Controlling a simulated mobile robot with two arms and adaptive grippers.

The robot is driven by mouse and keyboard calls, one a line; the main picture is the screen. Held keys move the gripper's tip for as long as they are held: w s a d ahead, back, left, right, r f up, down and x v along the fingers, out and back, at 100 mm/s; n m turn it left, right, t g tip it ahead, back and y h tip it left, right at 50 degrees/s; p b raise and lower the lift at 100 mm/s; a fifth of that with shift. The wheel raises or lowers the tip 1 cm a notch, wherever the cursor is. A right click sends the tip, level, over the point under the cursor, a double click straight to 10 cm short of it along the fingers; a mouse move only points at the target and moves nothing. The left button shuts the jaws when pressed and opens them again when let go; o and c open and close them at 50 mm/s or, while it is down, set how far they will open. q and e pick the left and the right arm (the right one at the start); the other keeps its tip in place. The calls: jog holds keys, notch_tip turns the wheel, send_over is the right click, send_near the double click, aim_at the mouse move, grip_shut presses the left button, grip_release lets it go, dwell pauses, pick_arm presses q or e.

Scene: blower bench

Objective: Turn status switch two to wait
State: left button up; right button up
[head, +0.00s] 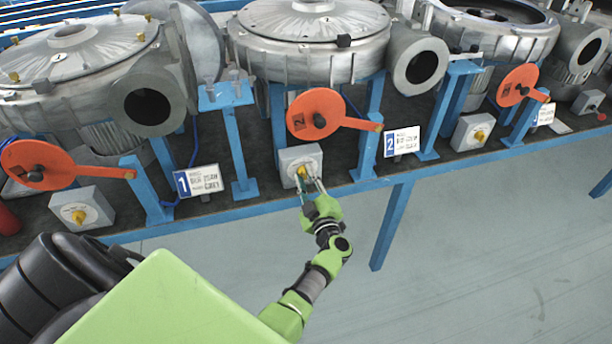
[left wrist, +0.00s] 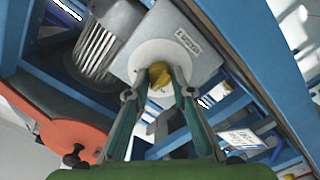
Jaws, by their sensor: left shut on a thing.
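The status switch beside the orange lever marked 2 is a grey box (head: 298,158) with a yellow knob (head: 302,172) on its front. In the left wrist view the yellow knob (left wrist: 159,75) sits on a round white dial (left wrist: 150,53), with the grey box (left wrist: 188,45) behind it. My left gripper (head: 308,184) reaches up to the box from below, and its two fingers are shut on the knob. The fingers hide part of the knob and dial, and I cannot read its setting. My right gripper is not in view.
An orange lever (head: 316,114) marked 2 is just above the box. Number plate 1 (head: 198,180) is to its left and number plate 2 (head: 402,142) to its right. Other switch boxes (head: 81,209) and (head: 473,132) stand along the blue bench edge. Open floor lies in front.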

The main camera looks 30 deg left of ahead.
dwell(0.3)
pick_arm(q)
jog(key=o, duration=1.1)
jog(key=shift+w, duration=0.1)
